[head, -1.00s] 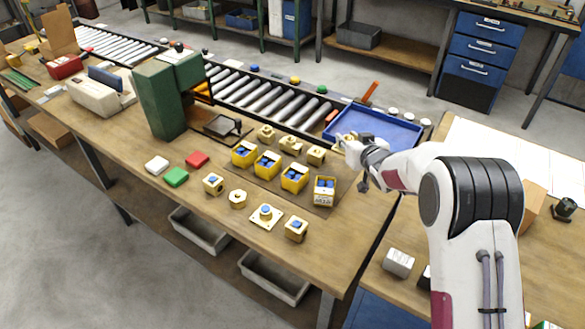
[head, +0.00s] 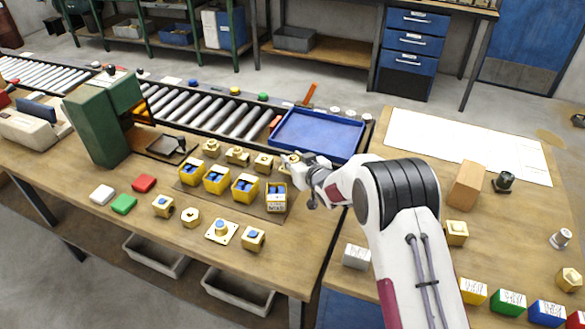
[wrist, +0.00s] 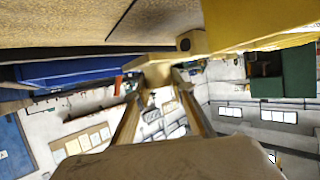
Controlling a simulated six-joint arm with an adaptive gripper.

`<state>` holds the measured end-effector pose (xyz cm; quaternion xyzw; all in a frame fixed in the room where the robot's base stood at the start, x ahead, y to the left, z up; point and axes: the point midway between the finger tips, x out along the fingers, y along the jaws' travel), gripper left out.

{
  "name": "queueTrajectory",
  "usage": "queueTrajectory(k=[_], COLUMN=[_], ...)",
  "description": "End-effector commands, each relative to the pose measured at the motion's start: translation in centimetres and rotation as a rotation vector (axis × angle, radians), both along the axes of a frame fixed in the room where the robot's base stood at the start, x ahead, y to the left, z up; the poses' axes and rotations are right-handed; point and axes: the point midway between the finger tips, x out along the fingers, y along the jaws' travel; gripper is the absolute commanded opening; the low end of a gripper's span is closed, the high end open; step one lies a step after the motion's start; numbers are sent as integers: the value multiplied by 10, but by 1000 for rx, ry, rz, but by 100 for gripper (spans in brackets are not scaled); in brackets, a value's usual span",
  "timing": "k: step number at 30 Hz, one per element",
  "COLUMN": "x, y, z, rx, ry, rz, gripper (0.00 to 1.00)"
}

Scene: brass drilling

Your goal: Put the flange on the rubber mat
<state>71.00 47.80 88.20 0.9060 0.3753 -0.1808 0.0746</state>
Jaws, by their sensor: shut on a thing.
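My gripper (head: 299,170) is beyond the right end of the row of yellow boxes. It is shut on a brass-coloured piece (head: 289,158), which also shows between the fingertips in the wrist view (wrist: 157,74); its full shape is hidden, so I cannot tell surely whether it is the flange. A square brass plate with a blue-topped hub (head: 221,231) lies at the front of the bench. A thin dark brown mat (head: 262,214) lies under the yellow boxes and looks like the rubber mat.
Several yellow boxes with blue contents (head: 216,180) stand on the mat, with brass parts (head: 237,155) behind them. A blue tray (head: 318,133) lies behind my gripper. A green press (head: 97,125) stands at left. Other brass parts (head: 190,217) lie in front.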

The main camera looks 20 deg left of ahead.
Motion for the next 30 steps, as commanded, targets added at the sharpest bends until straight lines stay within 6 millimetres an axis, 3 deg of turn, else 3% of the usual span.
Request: queueTrajectory(k=[10, 22, 30], x=[1, 1, 1], y=[1, 0, 1], z=[1, -32, -35], rx=[4, 3, 3], ry=[-4, -3, -4], rz=[0, 0, -1], gripper=[0, 0, 0])
